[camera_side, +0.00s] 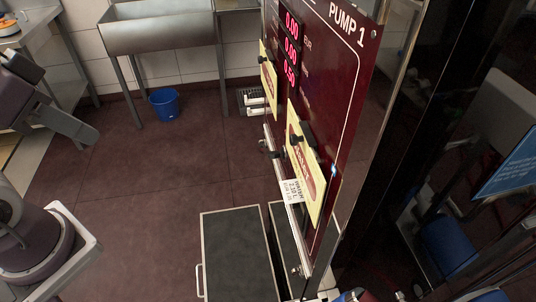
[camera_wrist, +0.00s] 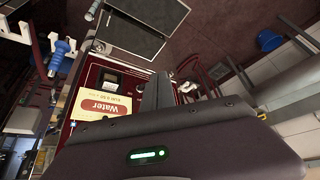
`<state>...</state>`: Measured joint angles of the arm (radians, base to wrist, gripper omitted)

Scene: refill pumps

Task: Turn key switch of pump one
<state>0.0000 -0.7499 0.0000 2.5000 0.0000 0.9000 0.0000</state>
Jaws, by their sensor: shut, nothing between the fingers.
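The dark red pump panel marked PUMP 1 (camera_side: 345,70) stands upright right of centre in the side view, with lit red digits and two yellow plates. Small black knobs sit on the upper plate (camera_side: 268,80) and the lower plate (camera_side: 315,180). I cannot tell which part is the key switch. In the wrist view the red panel (camera_wrist: 92,75) shows beside a yellow plate reading Water (camera_wrist: 98,106), upside down. My gripper (camera_wrist: 165,92) is shut and empty in the wrist view, its dark fingers in front of part of the panel. My arm is at the left of the side view, apart from the panel.
A black-topped box (camera_side: 238,255) with a white handle stands on the floor before the panel. A metal sink (camera_side: 160,35) and blue bucket (camera_side: 164,104) are at the back. A blue-handled nozzle (camera_wrist: 60,55) hangs at the wrist view's left.

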